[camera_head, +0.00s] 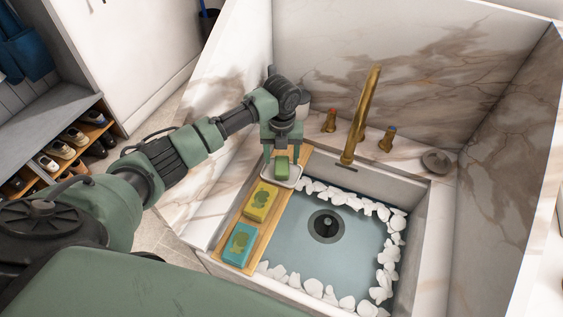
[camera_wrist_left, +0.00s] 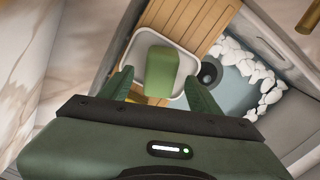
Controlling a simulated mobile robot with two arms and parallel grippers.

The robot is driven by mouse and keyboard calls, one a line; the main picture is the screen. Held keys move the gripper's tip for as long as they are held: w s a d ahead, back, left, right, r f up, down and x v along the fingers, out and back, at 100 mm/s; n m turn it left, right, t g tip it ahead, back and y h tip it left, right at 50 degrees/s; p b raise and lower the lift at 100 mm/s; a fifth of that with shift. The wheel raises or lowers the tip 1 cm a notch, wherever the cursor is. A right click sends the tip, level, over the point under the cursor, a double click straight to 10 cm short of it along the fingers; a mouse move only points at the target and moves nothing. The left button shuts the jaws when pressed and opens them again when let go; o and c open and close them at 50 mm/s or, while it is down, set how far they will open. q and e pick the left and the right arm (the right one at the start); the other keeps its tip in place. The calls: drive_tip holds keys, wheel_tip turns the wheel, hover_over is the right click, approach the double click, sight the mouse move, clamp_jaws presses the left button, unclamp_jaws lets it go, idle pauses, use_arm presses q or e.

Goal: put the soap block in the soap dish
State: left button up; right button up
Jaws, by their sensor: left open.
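The green soap block (camera_head: 282,168) is within the outline of the white soap dish (camera_head: 296,180), near its middle. In the left wrist view the block (camera_wrist_left: 160,75) stands inside the dish's rim (camera_wrist_left: 139,35). My left gripper (camera_head: 282,150) is just above the dish, pointing down. In the left wrist view its fingers (camera_wrist_left: 159,82) are open, one on each side of the block, with gaps visible. The block's underside is hidden. My right gripper is not in view.
The dish is on a wooden board (camera_head: 234,216) across the sink's left side. A yellow packet (camera_head: 261,202) and a teal packet (camera_head: 239,244) lie nearer on it. White pebbles edge the basin (camera_head: 345,240). The brass faucet (camera_head: 361,115) rises to the right of my gripper.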

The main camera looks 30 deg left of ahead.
sight(281, 163)
use_arm(q)
wheel_tip(281, 163, up, 9)
drive_tip(key=b, duration=0.1)
idle(0.6)
drive_tip(key=shift+f, duration=0.1)
